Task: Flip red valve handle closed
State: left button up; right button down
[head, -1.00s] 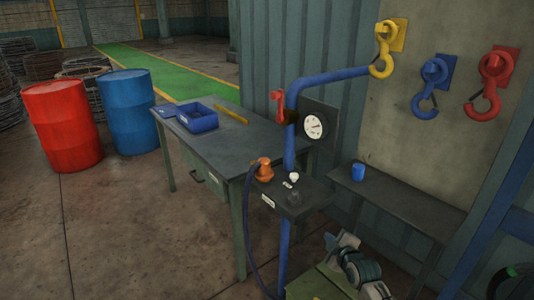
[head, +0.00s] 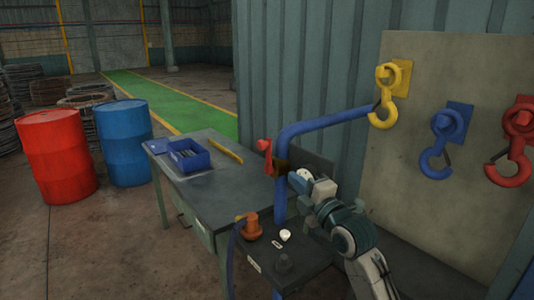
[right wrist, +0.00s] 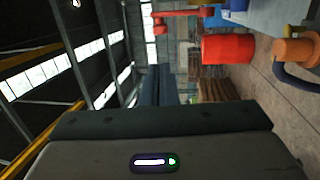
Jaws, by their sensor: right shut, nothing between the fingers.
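The red valve handle (head: 265,152) is on the blue pipe (head: 281,185), standing roughly upright beside the dark fitting at the bend. In the right wrist view, which is turned on its side, the red handle (right wrist: 180,15) shows at the top. My right gripper (head: 296,179) is shut and empty. It is to the right of the handle and a little lower in the head view, in front of the gauge, which it partly hides. I cannot judge the exact gap in depth. My left gripper is in neither current view.
A yellow hook (head: 383,103), a blue hook (head: 436,155) and a red hook (head: 516,150) hang on the wall panel. A workbench (head: 222,182) with a blue bin (head: 188,160) stands left of the pipe. An orange fitting (head: 249,226) sits low beside the pipe.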

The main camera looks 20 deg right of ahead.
jog(key=p, duration=0.6)
send_near(263, 148)
jog(key=x, duration=0.5)
jog(key=shift+w+r, duration=0.1)
jog(key=shift+w, duration=0.1)
jog(key=shift+w+a, duration=0.25)
jog(key=shift+w, duration=0.45)
